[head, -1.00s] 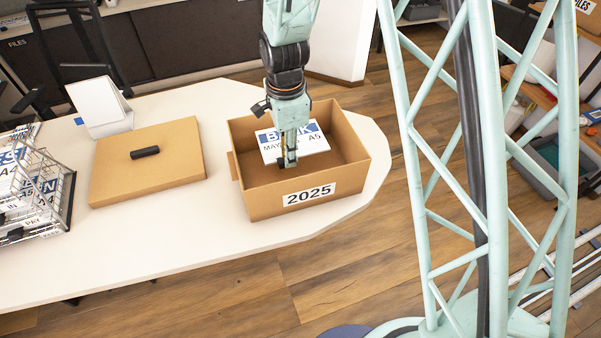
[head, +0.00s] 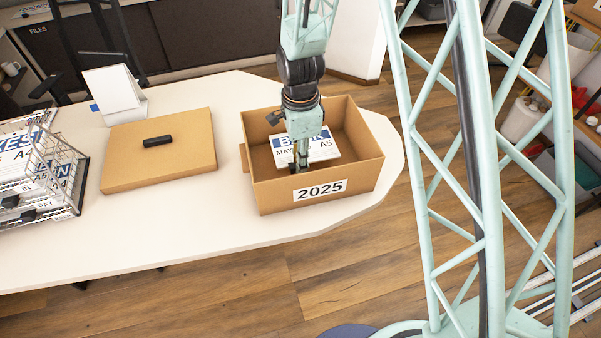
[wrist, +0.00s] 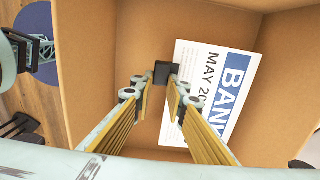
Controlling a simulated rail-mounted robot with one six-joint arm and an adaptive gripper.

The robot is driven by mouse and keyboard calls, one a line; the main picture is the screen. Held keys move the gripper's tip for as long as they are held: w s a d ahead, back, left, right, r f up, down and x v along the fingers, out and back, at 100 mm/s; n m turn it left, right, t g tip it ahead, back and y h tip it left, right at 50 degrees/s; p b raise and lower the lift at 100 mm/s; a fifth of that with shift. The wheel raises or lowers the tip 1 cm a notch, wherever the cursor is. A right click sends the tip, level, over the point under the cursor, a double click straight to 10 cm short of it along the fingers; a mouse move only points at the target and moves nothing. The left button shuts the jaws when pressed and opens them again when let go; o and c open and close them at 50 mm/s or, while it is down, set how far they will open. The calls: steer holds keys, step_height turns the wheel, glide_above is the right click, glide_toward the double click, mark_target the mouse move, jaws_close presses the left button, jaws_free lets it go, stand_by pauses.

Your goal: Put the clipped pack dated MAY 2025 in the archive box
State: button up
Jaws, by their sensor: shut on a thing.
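The archive box (head: 275,192) is an open brown carton labelled 2025 on the white table. In the wrist view the pack (wrist: 228,75) shows "MAY 20", the rest of the date being covered. It is inside the box walls, low down; whether it touches the floor I cannot tell. My gripper (head: 301,172) points down into the box. In the wrist view my gripper (wrist: 172,90) is shut on the pack's black clip (wrist: 164,70).
A brown lid (head: 190,175) with a black cylinder-like handle (head: 158,141) lies left of the box. A white stand (head: 115,97) is behind it. A wire tray rack (head: 70,185) with more packs stands at far left.

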steer(key=shift+f, duration=0.75)
steer(key=shift+f+b, duration=0.45)
steer(key=shift+f, duration=1.4)
steer(key=shift+f, duration=0.1)
steer(key=o, duration=0.9)
steer(key=shift+r+p, duration=1)
steer(key=shift+r, duration=5.1)
